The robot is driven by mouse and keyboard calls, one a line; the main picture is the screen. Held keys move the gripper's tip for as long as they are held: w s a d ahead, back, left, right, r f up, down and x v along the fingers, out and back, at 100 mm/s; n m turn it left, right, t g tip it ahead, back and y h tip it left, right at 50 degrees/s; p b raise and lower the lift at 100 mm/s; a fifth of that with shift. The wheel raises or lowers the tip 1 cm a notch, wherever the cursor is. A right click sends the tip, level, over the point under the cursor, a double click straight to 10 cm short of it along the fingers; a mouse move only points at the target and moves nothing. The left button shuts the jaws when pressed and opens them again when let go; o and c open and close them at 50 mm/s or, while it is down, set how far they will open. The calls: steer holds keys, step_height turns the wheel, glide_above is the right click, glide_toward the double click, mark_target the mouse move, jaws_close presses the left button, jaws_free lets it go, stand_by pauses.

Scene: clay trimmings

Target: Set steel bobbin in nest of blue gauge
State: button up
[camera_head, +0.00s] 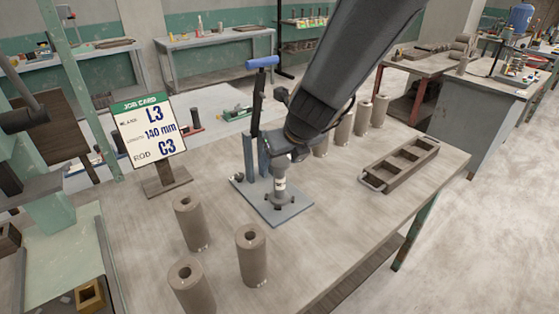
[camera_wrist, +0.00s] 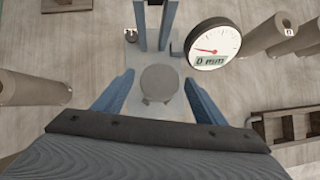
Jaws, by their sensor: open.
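The blue gauge (camera_head: 255,204) stands on the table with a flat base plate, upright posts and a blue handle on top. A grey, round-topped piece that looks like the steel bobbin (camera_head: 280,188) stands upright over the base plate, in the nest area. In the wrist view its round top (camera_wrist: 160,80) lies between the two blue fingers of my gripper (camera_wrist: 159,77). The gripper is open, with gaps on both sides of the piece. The gauge dial (camera_wrist: 213,43) shows 0 mm. My arm hides part of the gauge, and I cannot tell how fully the piece is seated.
Several hollow clay cylinders (camera_head: 251,255) stand at the front left, and more (camera_head: 362,118) stand behind my arm. A compartmented tray (camera_head: 367,184) lies at right. Bare tabletop is at front right.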

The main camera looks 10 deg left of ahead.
steer(key=p+v, duration=0.6)
steer(key=v, duration=0.5)
steer(key=s+d+f+n+g+h, duration=0.1)
steer(key=s+d+n, duration=0.2)
steer(key=d+n, duration=0.6)
steer(key=s+d+f+n+g+h, duration=0.1)
steer(key=s+d+n, duration=0.3)
steer(key=d+n, duration=0.6)
steer(key=s+d+f+n+g+h, duration=0.1)
steer(key=s+d+f+n+h, duration=0.1)
steer(key=d+n, duration=0.7)
steer(key=shift+s+d+f, duration=0.2)
steer(key=shift+s+f, duration=0.05)
steer(key=shift+s, duration=0.65)
steer(key=shift+g, duration=0.4)
step_height(320, 180, down, 5)
steer(key=b, duration=0.5)
steer(key=shift+f, duration=0.15)
